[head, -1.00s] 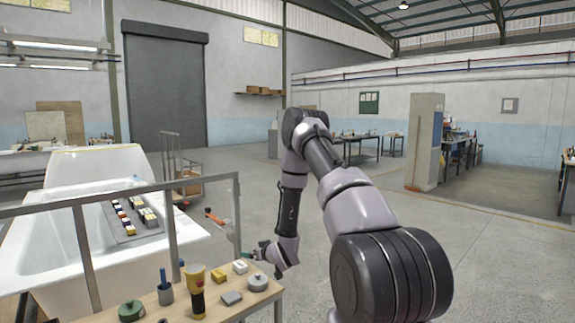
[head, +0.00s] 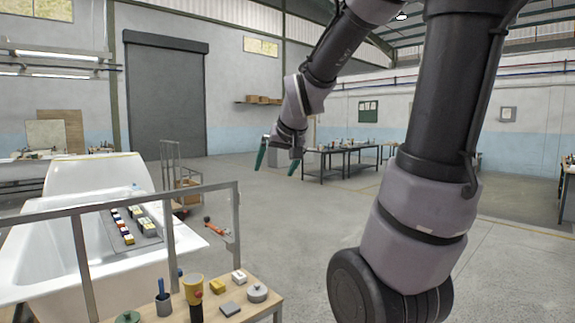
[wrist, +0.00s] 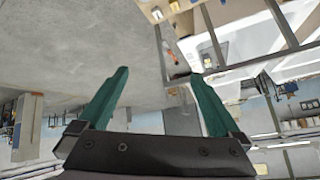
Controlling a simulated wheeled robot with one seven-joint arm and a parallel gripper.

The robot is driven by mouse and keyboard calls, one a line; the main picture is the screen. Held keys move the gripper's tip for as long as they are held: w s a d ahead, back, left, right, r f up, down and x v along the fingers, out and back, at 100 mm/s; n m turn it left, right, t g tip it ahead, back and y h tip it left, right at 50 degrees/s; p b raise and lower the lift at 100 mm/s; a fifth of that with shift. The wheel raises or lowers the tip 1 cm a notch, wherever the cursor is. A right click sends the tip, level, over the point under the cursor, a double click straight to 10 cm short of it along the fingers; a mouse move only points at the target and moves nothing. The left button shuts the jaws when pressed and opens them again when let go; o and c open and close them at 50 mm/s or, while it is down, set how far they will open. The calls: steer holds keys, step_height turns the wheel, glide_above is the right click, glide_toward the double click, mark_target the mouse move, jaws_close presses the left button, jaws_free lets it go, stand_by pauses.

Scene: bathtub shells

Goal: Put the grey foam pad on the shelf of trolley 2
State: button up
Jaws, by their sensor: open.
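A small flat grey block that looks like the grey foam pad (head: 230,309) lies on the wooden top of a bench or cart (head: 264,303) at the bottom of the head view. My gripper (head: 278,161) is raised well above and beyond that top, over the open floor, with its green fingers apart. In the wrist view my gripper (wrist: 158,74) is open with nothing between its fingers. A trolley (head: 182,186) with an upright handle stands behind the tub; I cannot read any number on it.
A white lidded pot (head: 257,293), a yellow block (head: 218,286), a yellow-and-black tool (head: 193,291) and a pen cup (head: 163,303) crowd the same top. A metal rail (head: 130,201) runs before the white bathtub (head: 40,240).

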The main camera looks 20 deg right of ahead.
steer(key=s+a+r+y, duration=0.1)
steer(key=s, duration=0.6)
steer(key=s+a+r+m+g+y, duration=0.1)
steer(key=s+a, duration=0.1)
steer(key=s, duration=0.6)
steer(key=shift+s+a+r, duration=0.25)
steer(key=shift+s+r, duration=0.05)
steer(key=shift+r, duration=0.1)
